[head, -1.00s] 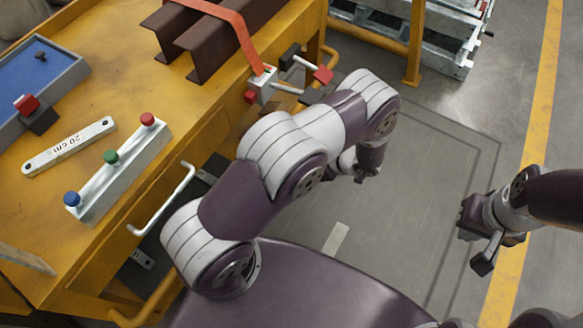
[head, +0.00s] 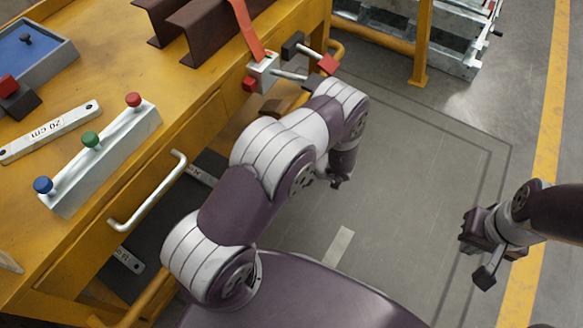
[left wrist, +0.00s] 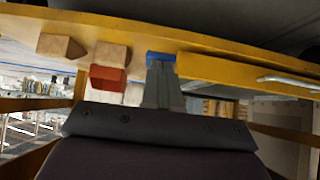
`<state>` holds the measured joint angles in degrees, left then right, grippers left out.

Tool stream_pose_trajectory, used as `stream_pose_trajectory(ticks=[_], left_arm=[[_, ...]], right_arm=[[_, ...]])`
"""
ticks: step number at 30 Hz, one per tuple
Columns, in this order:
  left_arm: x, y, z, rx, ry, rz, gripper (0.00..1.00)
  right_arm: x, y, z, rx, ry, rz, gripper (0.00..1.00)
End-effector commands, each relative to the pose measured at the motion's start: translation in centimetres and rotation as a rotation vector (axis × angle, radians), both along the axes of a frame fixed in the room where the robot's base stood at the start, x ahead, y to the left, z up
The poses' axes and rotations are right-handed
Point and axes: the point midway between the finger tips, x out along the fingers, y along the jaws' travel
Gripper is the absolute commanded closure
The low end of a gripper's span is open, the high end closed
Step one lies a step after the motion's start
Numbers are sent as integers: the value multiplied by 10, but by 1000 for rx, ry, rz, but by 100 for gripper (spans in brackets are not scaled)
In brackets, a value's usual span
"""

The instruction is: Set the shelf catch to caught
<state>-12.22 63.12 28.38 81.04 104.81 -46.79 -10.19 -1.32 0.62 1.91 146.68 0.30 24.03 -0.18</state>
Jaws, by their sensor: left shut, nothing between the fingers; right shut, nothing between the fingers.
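No part in view can be surely told as the shelf catch. A pale metal fitting (head: 263,72) with red ends and bars sits at the workbench's corner, under an orange strap; whether it is the catch I cannot tell. My left arm reaches past the bench's front edge, and its gripper (head: 341,181) is small and partly hidden by the arm in the head view. In the left wrist view the left gripper (left wrist: 162,85) is shut and empty, below a yellow beam with a blue piece (left wrist: 160,57). My right gripper (head: 484,253) is shut and empty over open floor at right.
The yellow workbench (head: 110,75) holds a blue-floored tray (head: 72,55), a 20 cm bar (head: 50,132), a block with coloured knobs (head: 115,150) and brown beams (head: 215,30). A grey metal rack (head: 450,60) stands behind. The floor between arms is clear.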

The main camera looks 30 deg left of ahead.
Motion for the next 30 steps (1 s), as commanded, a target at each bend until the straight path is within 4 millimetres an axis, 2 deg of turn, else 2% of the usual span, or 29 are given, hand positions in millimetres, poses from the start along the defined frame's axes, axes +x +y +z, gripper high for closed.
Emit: stream_pose_trajectory(ticks=[9,11,16,21,30], left_arm=[[0,-1,-2,6,0,-1,100],[0,-2,-11,42,-2,-3,100],[-1,-6,-43,242,-18,-3,100],[0,-5,-52,242,-19,1,100],[0,-4,-51,240,-19,0,100]], right_arm=[[0,0,-2,0,-1,0,100],[0,0,-11,0,-1,0,100],[0,0,-48,0,0,0,100],[0,0,-47,0,0,0,100],[0,0,-45,0,-1,0,100]])
